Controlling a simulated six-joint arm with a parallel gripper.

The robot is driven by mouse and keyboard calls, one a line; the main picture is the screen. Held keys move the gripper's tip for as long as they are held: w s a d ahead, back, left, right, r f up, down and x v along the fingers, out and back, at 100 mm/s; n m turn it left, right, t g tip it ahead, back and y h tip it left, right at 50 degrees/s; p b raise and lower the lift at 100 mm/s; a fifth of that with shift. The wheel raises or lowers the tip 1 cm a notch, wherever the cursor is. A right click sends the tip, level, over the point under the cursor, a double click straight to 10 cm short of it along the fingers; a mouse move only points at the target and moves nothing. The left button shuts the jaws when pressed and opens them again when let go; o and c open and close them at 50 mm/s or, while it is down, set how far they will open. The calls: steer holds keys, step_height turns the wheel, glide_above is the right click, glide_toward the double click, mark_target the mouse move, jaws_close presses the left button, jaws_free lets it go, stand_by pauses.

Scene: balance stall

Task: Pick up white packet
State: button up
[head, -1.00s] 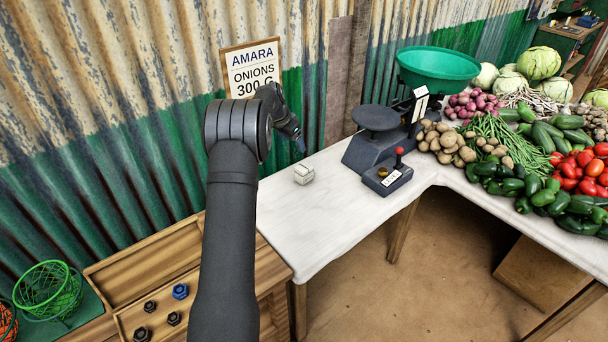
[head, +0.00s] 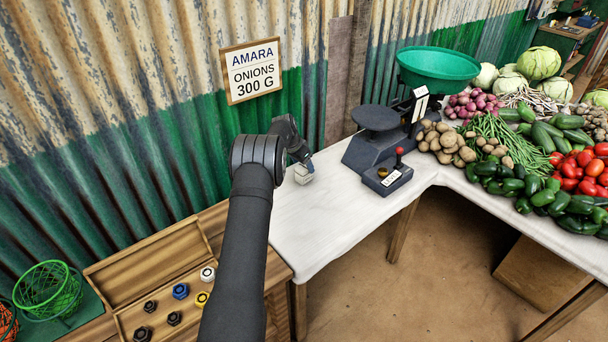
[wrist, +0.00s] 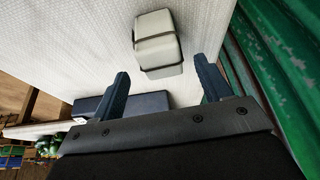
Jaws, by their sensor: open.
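The white packet (wrist: 158,50) is a small pale block with dark bands around it, on the white tabletop. In the head view the packet (head: 303,177) is partly hidden by my gripper (head: 304,162), which is just above or beside it. In the wrist view my gripper (wrist: 165,85) is open, with its two blue-grey fingers spread and nothing between them. The packet lies just beyond the fingertips, roughly in line with the gap. I cannot tell whether a finger touches it.
A dark scale (head: 376,145) with a green pan (head: 437,67) stands right of the packet, beside a box with a red-knobbed lever (head: 388,178). A wooden tray (head: 150,268) with several weights is at lower left. Vegetables fill the right side. The white table's front (head: 315,225) is clear.

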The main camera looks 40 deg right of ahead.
mark_target(304, 167)
steer(key=shift+x, duration=1.95)
steer(key=shift+w+a, duration=0.1)
steer(key=shift+a, duration=0.05)
steer(key=c, duration=1.2)
steer(key=shift+r, duration=0.1)
